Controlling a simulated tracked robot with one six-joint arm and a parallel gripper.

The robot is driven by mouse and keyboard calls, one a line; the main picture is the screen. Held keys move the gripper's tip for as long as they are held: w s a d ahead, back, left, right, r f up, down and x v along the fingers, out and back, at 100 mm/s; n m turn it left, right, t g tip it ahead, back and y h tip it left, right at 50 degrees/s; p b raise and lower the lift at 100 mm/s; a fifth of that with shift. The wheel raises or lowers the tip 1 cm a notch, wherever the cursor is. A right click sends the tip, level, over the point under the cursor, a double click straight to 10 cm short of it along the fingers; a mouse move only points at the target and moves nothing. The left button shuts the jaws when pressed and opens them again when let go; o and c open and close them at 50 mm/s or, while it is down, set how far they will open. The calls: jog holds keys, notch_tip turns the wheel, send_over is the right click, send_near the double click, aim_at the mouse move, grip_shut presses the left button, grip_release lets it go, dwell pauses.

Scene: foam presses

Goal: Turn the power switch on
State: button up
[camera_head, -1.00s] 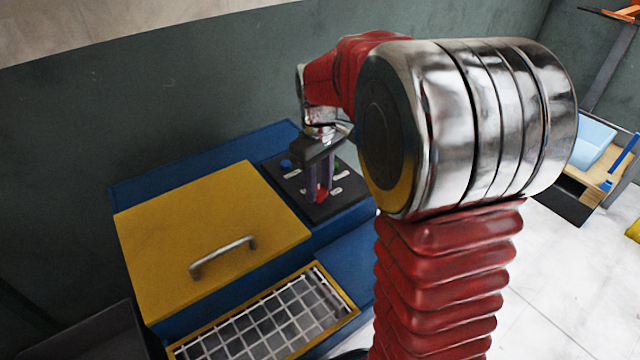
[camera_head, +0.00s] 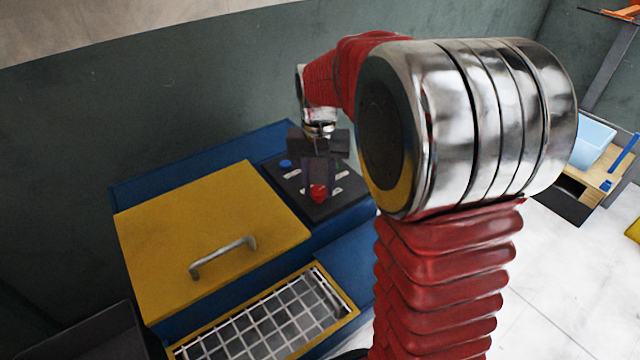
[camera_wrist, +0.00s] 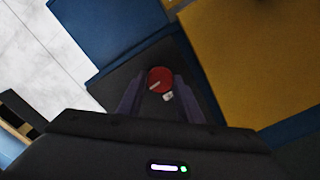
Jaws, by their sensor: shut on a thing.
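The power switch appears to be the round red knob (camera_head: 318,193) on the dark control panel (camera_head: 346,208), to the right of the yellow lid. In the wrist view the knob (camera_wrist: 160,79) has a pale line across its face and a small white label beside it. My gripper (camera_head: 319,186) points down at the panel, its dark fingers on the knob. In the wrist view the fingers of my gripper (camera_wrist: 160,90) stand on both sides of the knob, shut on it. The exact contact is dim. My gripper hides part of the panel behind it.
A blue button (camera_head: 285,164) and several white labels are on the panel near my gripper. The yellow lid (camera_head: 210,235) with a metal handle (camera_head: 222,257) is shut, left of the panel. A wire grid (camera_head: 265,325) lies in front. A dark green wall (camera_head: 150,110) stands close behind.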

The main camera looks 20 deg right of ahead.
aim_at(319, 189)
jog(key=shift+w+r+m, duration=0.1)
jog(key=shift+w+m, duration=0.05)
jog(key=shift+m, duration=0.45)
jog(key=o, duration=1)
jog(key=shift+o, duration=0.2)
jog(key=shift+r, duration=0.1)
notch_tip(319, 189, up, 13)
jog(key=shift+r, duration=0.2)
